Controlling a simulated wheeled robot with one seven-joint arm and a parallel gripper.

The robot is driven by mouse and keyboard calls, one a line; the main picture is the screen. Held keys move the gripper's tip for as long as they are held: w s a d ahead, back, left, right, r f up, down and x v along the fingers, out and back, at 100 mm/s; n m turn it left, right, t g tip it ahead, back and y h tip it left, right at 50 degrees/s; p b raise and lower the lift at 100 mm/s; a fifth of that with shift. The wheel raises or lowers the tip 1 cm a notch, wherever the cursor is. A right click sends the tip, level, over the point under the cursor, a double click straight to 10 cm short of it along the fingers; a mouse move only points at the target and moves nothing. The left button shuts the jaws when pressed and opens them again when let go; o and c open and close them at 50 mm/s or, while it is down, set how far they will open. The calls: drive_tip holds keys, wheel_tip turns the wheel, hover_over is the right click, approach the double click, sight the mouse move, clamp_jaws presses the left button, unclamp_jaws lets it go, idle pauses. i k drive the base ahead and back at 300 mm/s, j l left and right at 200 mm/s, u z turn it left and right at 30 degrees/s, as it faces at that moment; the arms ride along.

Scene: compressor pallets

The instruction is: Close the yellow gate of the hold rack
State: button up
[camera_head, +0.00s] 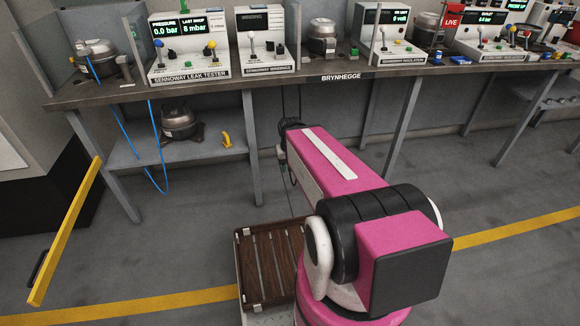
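A raised yellow bar (66,232) stands at the left, slanting from upper right to lower left, and looks like the gate. A dark handle-like piece (38,268) shows beside its lower part. The bar reaches out over the floor, apart from the dark-fronted unit (50,195) at the left edge. I cannot tell which part is the hold rack or where the gate hinges. My pink arm reaches forward towards the bench, well to the right of the bar.
A long workbench (340,84) with test units and compressors runs across the back. A compressor (178,122) and a small yellow object (227,140) sit on its lower shelf. Blue hoses (155,150) hang there. A slatted brown tray (270,262) lies beside my arm. Floor between bar and tray is clear.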

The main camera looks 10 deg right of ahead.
sight(40, 288)
drive_tip(key=k+j, duration=0.15)
drive_tip(key=j, duration=0.5)
drive_tip(key=k+j+z, duration=0.15)
drive_tip(key=j, duration=0.5)
drive_tip(key=k+j, duration=0.15)
drive_tip(key=j, duration=0.5)
drive_tip(key=k+j+z, duration=0.15)
drive_tip(key=j, duration=0.5)
drive_tip(key=k+j, duration=0.2)
drive_tip(key=j, duration=0.4)
drive_tip(key=k+j+z, duration=0.1)
drive_tip(key=j, duration=0.5)
drive_tip(key=k+j+z, duration=0.1)
drive_tip(key=k+j, duration=0.2)
drive_tip(key=j, duration=0.3)
drive_tip(key=k+j, duration=0.25)
drive_tip(key=j, duration=0.3)
drive_tip(key=k+l+z, duration=0.15)
drive_tip(key=k, duration=0.6)
